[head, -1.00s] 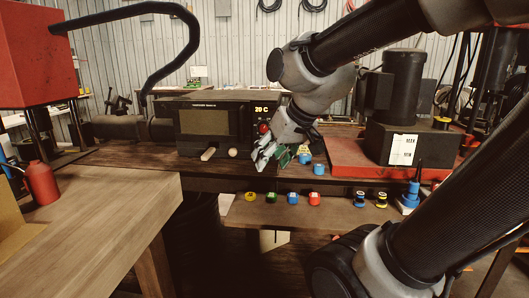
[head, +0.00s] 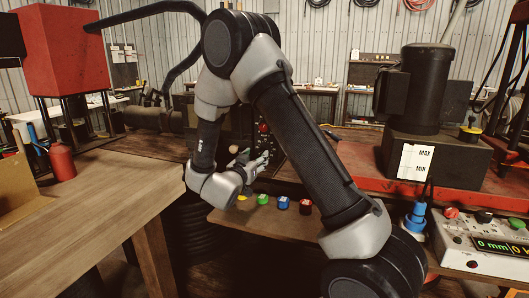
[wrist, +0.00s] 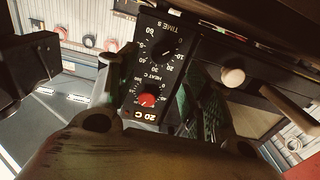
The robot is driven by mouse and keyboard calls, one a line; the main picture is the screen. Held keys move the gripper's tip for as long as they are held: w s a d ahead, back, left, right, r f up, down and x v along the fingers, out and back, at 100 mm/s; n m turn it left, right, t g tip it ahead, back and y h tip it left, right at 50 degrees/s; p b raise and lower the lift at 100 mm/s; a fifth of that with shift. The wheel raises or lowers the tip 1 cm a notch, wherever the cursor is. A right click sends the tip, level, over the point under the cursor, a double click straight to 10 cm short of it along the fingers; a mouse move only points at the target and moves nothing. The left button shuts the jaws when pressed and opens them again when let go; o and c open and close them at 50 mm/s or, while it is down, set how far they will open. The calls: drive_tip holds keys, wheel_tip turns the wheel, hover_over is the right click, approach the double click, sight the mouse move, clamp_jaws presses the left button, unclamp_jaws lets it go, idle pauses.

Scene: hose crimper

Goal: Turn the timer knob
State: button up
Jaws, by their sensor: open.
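The timer knob (wrist: 166,51) is black and sits under the "TIME S" print on the black control panel (wrist: 135,60), which appears upside down in the wrist view. A red heat knob (wrist: 148,99) and a lit "20 C" display (wrist: 137,115) are on the same panel. The red knob also shows in the head view (head: 264,128), where my arm hides most of the oven and the timer knob cannot be made out. My gripper (head: 256,161) is open and empty in front of the panel. In the wrist view its fingers (wrist: 150,88) stand either side of the panel, apart from the timer knob.
A round wooden knob (wrist: 232,77) and a wooden handle (wrist: 284,105) stick out from the oven front, close to my gripper. Several coloured caps, one blue (head: 283,203), lie on a low shelf. A wooden table (head: 95,190) stands at left, a red bench (head: 360,152) at right.

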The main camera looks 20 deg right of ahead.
sight(263, 150)
drive_tip(key=x, duration=0.7)
drive_tip(key=shift+w, duration=0.1)
drive_tip(key=c, duration=1)
